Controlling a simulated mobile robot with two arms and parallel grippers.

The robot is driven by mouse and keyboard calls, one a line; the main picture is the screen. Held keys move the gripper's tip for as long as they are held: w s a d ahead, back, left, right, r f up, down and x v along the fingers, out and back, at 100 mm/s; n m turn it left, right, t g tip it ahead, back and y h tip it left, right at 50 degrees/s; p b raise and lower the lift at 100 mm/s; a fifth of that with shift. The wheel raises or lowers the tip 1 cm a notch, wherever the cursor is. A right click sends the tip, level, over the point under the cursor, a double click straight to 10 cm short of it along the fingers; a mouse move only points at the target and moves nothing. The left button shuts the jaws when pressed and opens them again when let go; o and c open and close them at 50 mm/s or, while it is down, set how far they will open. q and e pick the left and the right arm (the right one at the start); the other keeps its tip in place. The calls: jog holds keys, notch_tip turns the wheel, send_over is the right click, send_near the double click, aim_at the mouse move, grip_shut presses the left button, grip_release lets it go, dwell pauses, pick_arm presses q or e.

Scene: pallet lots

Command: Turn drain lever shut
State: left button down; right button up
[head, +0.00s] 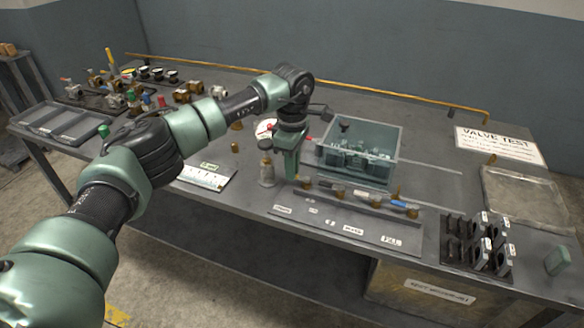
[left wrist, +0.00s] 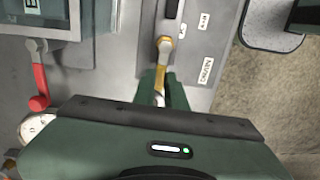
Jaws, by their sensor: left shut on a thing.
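My left gripper (head: 291,174) reaches down to the left end of a row of valves on the bench. In the left wrist view its fingers (left wrist: 162,92) are shut around the free end of a yellow lever (left wrist: 163,66). The lever's rounded pivot end (left wrist: 165,44) sits on the grey valve panel and shows beyond the fingers. A white label (left wrist: 208,70) lies beside it; I cannot read it surely. The same panel (head: 330,222) shows in the head view, with several valves and labels along it. The gripped lever is mostly hidden there. My right gripper is not in view.
A grey-green bin (head: 360,150) stands just behind the valve row. A red lever (left wrist: 39,88) is close by in the left wrist view. A dark rack (head: 475,243) stands at the right. Bare bench lies behind the bin.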

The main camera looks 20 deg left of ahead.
pick_arm(q)
jog(key=c, duration=1.5)
grip_release()
jog(key=shift+o, duration=0.2)
notch_tip(320, 180, up, 8)
jog(key=b, duration=0.1)
jog(key=shift+f, duration=0.15)
